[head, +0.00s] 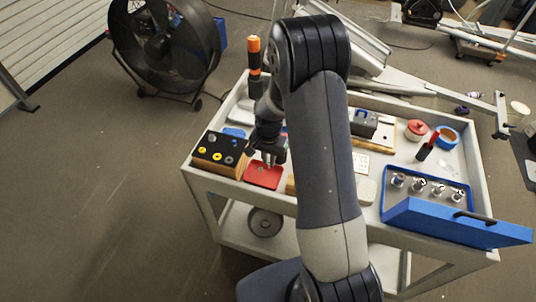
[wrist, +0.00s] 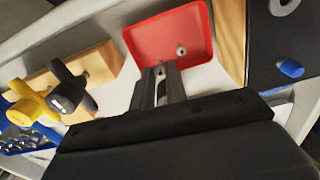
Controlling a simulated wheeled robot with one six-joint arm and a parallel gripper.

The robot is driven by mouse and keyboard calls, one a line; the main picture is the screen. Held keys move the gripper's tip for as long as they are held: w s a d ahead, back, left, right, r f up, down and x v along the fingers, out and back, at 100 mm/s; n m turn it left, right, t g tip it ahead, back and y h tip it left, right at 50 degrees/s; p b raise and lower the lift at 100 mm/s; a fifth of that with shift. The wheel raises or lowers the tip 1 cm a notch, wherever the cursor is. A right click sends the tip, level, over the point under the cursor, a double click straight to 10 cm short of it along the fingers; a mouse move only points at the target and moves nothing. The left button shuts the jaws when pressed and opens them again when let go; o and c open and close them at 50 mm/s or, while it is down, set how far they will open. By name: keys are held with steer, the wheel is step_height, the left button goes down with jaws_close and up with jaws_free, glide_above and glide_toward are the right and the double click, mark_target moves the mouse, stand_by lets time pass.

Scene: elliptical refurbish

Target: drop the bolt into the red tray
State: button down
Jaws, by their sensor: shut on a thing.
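The red tray (head: 262,178) lies on the top of the cart, and it also shows in the wrist view (wrist: 150,37). My gripper (head: 268,160) is just above the tray, pointing down. In the wrist view my gripper (wrist: 161,72) is over the tray's near edge, with its fingers closed on a small metal bolt (wrist: 161,88). The bolt is mostly hidden between the fingers. A small metal piece (wrist: 181,50) lies inside the tray, beyond the fingertips.
A wooden block with a black top (head: 219,152) and round knobs stands left of the tray. An open blue case (head: 450,222) with several metal pieces is at the right. A red-lidded pot (head: 415,127) and blue tape roll (head: 447,138) stand at the back right.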

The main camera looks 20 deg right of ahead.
steer(key=shift+f+b, duration=1.1)
steer(key=shift+f, duration=1.15)
steer(key=c, duration=1.3)
jaws_free()
steer(key=shift+c, duration=0.2)
step_height(320, 180, up, 11)
steer(key=shift+f+b, duration=0.1)
steer(key=shift+b, duration=0.65)
